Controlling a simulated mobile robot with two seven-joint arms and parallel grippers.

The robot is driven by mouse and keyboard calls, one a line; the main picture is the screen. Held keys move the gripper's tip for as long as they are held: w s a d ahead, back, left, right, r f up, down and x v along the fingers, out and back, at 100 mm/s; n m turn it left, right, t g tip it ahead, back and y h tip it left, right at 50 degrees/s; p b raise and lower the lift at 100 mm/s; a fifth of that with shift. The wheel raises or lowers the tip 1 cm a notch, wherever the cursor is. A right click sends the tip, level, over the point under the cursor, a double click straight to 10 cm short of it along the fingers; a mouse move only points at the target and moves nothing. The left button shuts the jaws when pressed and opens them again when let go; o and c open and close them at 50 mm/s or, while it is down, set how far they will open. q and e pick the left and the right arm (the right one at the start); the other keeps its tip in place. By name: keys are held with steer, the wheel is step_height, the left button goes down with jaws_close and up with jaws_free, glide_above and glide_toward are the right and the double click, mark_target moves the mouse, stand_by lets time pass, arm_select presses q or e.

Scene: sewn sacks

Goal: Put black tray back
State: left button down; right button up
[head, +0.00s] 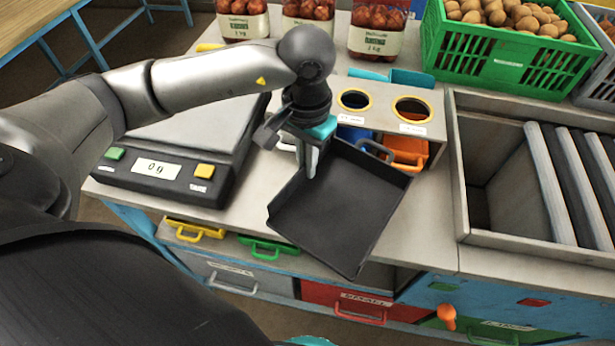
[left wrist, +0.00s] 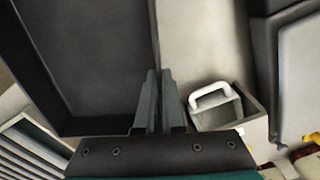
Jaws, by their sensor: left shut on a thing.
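The black tray (head: 345,215) is a flat, square tray with low walls, in the middle of the head view. It is over the worktop, and its near corner reaches the worktop's front edge. I cannot tell whether it rests or hangs just above. My left gripper (head: 311,168) points down at its upper left side and is shut on its wall. In the left wrist view the tray (left wrist: 100,50) fills the upper left, with the closed fingers (left wrist: 160,80) at its edge.
A scale (head: 175,150) reading 0 g stands left of the tray. Behind it is a holder with two yellow-ringed holes (head: 411,108) and blue and orange scoops (head: 405,150). A bin with rolls (head: 450,190) is right.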

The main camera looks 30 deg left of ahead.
mark_target(307, 180)
arm_select(q)
steer(key=shift+f, duration=2.35)
steer(key=shift+f+b, duration=0.15)
steer(key=shift+b, duration=0.15)
steer(key=c, duration=1)
jaws_free()
